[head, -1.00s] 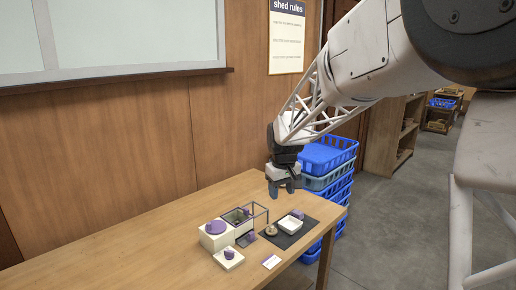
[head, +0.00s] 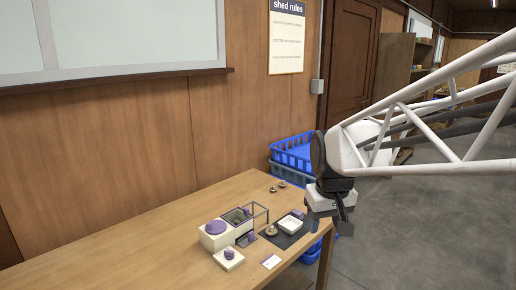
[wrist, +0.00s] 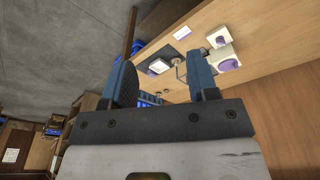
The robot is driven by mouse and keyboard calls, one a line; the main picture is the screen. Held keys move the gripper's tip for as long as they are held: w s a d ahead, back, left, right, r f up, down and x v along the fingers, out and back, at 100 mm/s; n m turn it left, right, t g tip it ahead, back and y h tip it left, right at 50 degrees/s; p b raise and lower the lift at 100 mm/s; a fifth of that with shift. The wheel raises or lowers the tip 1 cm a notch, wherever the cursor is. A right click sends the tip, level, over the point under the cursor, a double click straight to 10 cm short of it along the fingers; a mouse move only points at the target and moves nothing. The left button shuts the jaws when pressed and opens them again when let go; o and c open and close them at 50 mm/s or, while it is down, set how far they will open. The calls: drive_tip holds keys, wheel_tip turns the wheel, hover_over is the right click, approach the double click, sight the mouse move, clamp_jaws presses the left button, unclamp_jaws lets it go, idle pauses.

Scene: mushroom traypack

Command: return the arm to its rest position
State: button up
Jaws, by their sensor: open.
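My gripper (head: 328,222) hangs in the air by the right end of the table, to the right of the dark mat in the head view. In the wrist view its two blue-grey fingers (wrist: 162,78) stand wide apart with nothing between them. The arm reaches in from the right edge of the head view. The white tray (head: 289,226) sits on the dark mat (head: 284,240), apart from the fingers. A brown mushroom (head: 270,231) lies beside the tray, and two more mushrooms (head: 278,186) lie at the table's back edge.
A white unit with a purple disc (head: 215,228), a wire frame (head: 261,211) and a white block with a purple knob (head: 228,258) stand on the wooden table (head: 150,245). Blue crates (head: 292,152) are stacked behind its right end. The table's left is clear.

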drive_tip(key=s+d+f+m, duration=0.1)
drive_tip(key=s+f, duration=0.1)
drive_tip(key=s, duration=0.7)
drive_tip(key=s+d+f+m, duration=0.1)
drive_tip(key=s+d, duration=0.1)
drive_tip(key=s, duration=0.7)
drive_tip(key=shift+s+d+f+m+t, duration=0.2)
drive_tip(key=shift+s+f+m+t, duration=0.1)
drive_tip(key=shift+s+f, duration=0.1)
